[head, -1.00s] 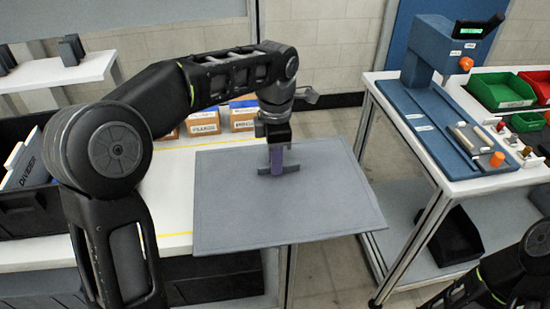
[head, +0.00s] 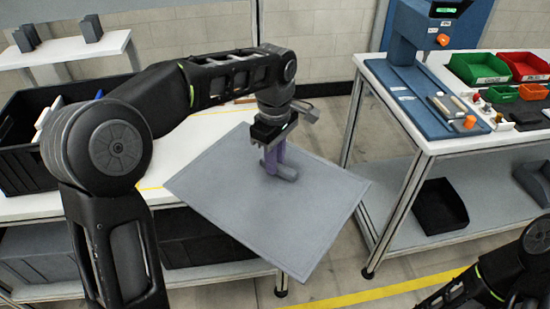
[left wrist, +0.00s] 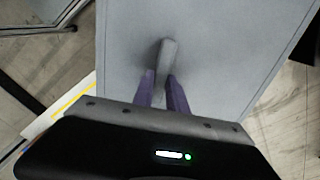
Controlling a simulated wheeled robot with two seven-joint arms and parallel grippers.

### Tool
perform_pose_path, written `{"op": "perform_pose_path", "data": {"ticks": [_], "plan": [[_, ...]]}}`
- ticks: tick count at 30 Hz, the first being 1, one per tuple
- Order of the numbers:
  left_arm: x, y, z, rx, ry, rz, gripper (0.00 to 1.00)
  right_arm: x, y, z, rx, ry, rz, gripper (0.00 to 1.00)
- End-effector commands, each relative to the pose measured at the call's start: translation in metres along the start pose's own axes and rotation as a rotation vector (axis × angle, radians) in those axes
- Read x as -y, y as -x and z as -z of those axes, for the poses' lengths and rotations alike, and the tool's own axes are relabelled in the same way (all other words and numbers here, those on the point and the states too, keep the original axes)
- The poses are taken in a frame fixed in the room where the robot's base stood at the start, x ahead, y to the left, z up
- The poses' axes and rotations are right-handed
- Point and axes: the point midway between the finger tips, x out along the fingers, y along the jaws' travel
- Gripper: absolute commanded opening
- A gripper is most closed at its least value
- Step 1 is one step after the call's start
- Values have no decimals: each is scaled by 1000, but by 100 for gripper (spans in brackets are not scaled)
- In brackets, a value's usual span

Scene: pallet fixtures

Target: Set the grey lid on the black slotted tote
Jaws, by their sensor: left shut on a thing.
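The grey lid (head: 235,205) is a flat square panel with a raised bar handle (head: 287,172). It hangs in the air, overlapping the white bench's front edge in the head view. My left gripper (head: 273,162) is shut on the handle with its purple fingers. In the left wrist view the fingers (left wrist: 160,82) are at the handle (left wrist: 168,55), and the lid (left wrist: 215,45) fills the middle. A black tote (head: 18,180) stands on the bench at the far left, with upright panels partly hidden by my left arm; its slots cannot be made out. My right gripper is out of view.
The white bench (head: 165,205) has dark bins (head: 205,238) below it. At right stands a table with a blue press (head: 415,75), green (head: 480,67) and red bins (head: 523,64), and a black bin (head: 440,205) on its lower shelf. Floor shows between them.

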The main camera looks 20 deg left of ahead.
Motion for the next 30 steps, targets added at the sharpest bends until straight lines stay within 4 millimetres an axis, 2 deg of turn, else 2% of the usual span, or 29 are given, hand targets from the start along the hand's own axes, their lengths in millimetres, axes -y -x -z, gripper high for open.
{"op": "perform_pose_path", "data": {"ticks": [5,12,15,21,30], "plan": [[-1,-6,1,-1,-322,-3,0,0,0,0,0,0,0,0],[-1,-24,4,0,-932,1,0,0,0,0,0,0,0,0],[0,-31,5,3,-1107,4,0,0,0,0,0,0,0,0],[3,-41,8,12,-1260,14,0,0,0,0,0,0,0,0],[3,-42,8,13,-1267,14,0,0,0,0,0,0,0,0]]}}
